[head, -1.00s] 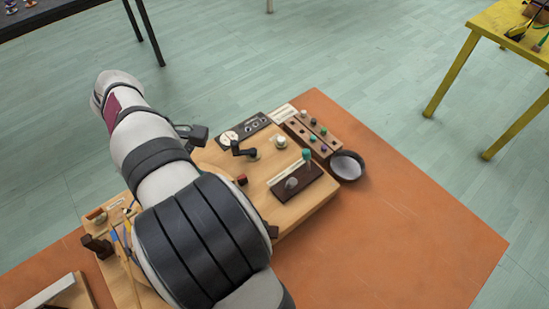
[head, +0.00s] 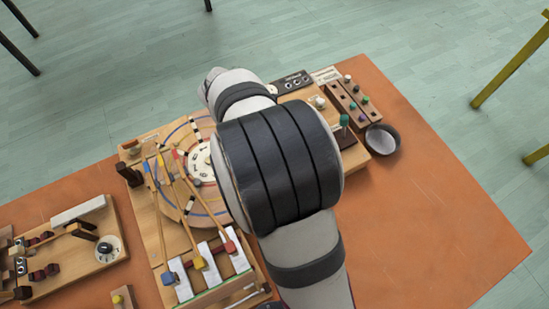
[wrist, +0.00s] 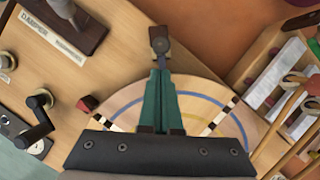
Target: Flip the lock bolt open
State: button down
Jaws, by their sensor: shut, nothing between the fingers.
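A small dark brown piece with a rounded grey end (wrist: 160,42), which looks like the lock bolt, stands at the edge of the wooden board (wrist: 125,65) in the wrist view. Whether it is open or locked I cannot tell. My gripper (wrist: 160,72) has green fingers shut together and empty. Their tips appear just beside or over this piece; I cannot tell whether they touch. In the head view my arm hides both the gripper and the bolt.
A round disc with coloured arcs (wrist: 209,105) lies below the fingers. A damper lever (wrist: 67,12) and a black crank (wrist: 38,115) stand to the left in the wrist view. Mallets (wrist: 295,105) are to the right. A dark bowl (head: 382,140) sits on the orange table (head: 430,230).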

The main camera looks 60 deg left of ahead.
jog(key=shift+w+d, duration=0.3)
jog(key=shift+d, duration=0.15)
jog(key=shift+w+d, duration=0.85)
jog(key=s+a, duration=0.2)
jog(key=a, duration=0.1)
jog(key=shift+s+a, duration=0.1)
jog(key=shift+a, duration=0.05)
jog(key=v, duration=1)
